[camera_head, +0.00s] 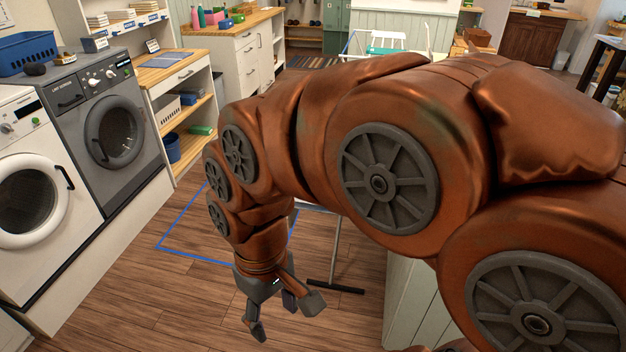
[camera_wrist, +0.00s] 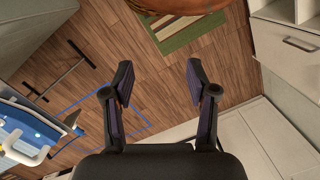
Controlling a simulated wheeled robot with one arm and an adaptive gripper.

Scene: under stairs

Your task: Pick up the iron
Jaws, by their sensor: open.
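My gripper (camera_head: 284,314) hangs pointing down over the wooden floor, open and empty. In the wrist view its two dark fingers (camera_wrist: 159,78) stand wide apart with only bare floor between them. At the left edge of the wrist view, a white, curved, handle-like thing (camera_wrist: 22,152) lies over a blue surface (camera_wrist: 38,126), looking like the iron on an ironing board; it is cut off by the frame, so I cannot be sure. It is left of my gripper and apart from it. In the head view my arm hides this area, and no clear iron shows.
A metal stand with a black foot (camera_head: 336,287) is right of my gripper. A blue outline (camera_head: 200,253) marks the floor. White (camera_head: 38,185) and grey (camera_head: 108,132) washers stand left. The wrist view shows a green rug (camera_wrist: 182,36) and a drawer unit (camera_wrist: 292,45).

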